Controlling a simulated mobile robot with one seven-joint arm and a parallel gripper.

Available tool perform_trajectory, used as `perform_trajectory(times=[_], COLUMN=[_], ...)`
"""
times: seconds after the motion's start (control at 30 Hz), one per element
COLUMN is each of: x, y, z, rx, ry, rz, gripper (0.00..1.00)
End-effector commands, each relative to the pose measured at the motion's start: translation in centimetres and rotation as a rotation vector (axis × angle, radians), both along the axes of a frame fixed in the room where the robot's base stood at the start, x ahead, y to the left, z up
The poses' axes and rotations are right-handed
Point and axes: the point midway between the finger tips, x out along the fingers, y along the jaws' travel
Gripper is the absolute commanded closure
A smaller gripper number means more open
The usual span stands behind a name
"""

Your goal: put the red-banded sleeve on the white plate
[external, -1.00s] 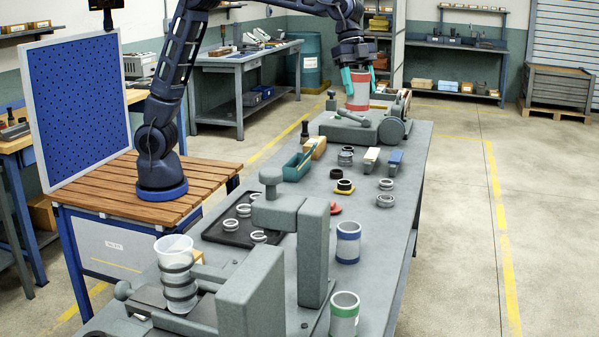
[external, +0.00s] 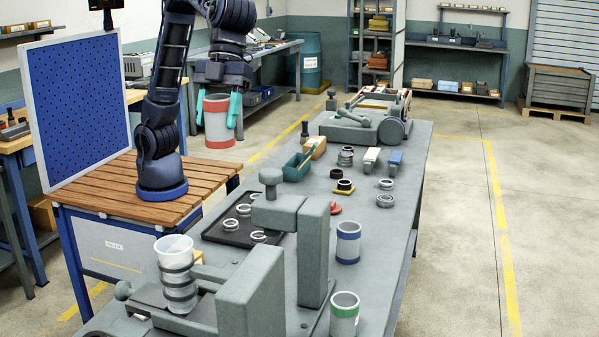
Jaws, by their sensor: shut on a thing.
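The red-banded sleeve (external: 219,125) is a grey cylinder with a red band at its lower rim and red near its top. My gripper (external: 215,111) is shut on it, with a teal finger on either side. It hangs upright in the air, in the picture to the right of my arm's base, above and beyond the edge of the wooden slatted top. I cannot make out a white plate in this view.
A blue-banded sleeve (external: 348,243) and a green-banded sleeve (external: 344,315) stand on the grey bench (external: 395,245). A dark tray (external: 216,235) holds several rings. A clear cup (external: 174,251), a vise-like machine (external: 262,285) and a grinder (external: 390,130) also stand there.

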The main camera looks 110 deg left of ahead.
Motion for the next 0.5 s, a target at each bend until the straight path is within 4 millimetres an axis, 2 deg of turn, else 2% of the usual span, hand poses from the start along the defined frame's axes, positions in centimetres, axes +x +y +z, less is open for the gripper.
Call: perform_trajectory(times=[0.03, 0.2, 0.3, 0.5], x=[-1.8, -7.4, -10.4, -14.7], y=[-1.7, -6.2, -8.3, -10.9], z=[0.0, 0.1, 0.2, 0.3], rx=[-0.001, -0.004, -0.006, -0.010], ry=[0.000, 0.000, 0.000, -0.001], rz=[-0.045, -0.190, -0.263, -0.366], gripper=[0.69, 0.69, 0.69, 0.69])
